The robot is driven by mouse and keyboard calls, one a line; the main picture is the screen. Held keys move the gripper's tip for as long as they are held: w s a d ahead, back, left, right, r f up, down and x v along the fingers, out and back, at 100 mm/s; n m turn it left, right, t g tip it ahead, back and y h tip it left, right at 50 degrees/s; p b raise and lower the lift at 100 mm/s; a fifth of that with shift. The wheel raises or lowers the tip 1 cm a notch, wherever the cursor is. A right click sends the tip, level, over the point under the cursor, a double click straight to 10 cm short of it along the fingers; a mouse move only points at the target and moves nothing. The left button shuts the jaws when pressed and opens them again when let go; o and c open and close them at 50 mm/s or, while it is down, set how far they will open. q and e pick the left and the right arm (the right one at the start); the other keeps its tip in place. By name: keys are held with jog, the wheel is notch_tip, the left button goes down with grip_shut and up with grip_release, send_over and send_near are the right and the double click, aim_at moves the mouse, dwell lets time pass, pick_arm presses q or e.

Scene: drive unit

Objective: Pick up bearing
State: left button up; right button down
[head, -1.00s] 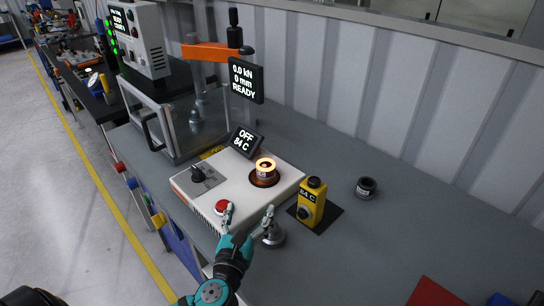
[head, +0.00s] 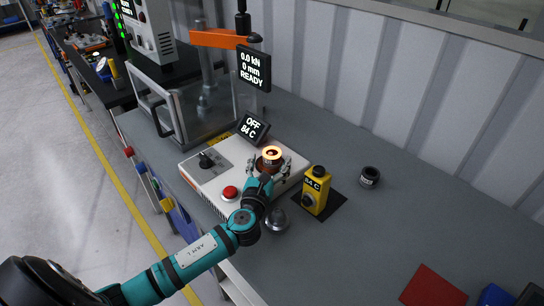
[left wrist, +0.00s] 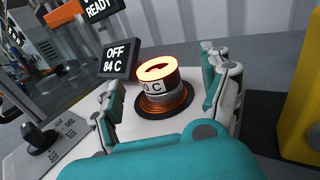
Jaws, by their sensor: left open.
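The bearing (head: 271,154) is a ring with a glowing orange top and a pale label band. It stands on the round heater seat of the white heater box (head: 216,181). It also shows in the left wrist view (left wrist: 157,77), upright on a copper-coloured base. My left gripper (head: 269,165) is open, with its fingers on either side of the bearing. In the left wrist view the teal and white fingers (left wrist: 160,88) flank the bearing, with gaps visible on both sides. My right gripper is not in view.
A dark ring (head: 369,177) lies farther right. The heater display (head: 253,127) reads OFF, 84 C. The press display (head: 254,69) reads READY. A metal knob (head: 276,220) is near the gripper.

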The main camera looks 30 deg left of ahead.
aim_at(270, 158)
pick_arm(q)
jog(key=x, duration=0.3)
jog(key=shift+w+a+p, duration=0.3)
jog(key=shift+w+a, duration=0.15)
jog(key=shift+w, duration=0.4)
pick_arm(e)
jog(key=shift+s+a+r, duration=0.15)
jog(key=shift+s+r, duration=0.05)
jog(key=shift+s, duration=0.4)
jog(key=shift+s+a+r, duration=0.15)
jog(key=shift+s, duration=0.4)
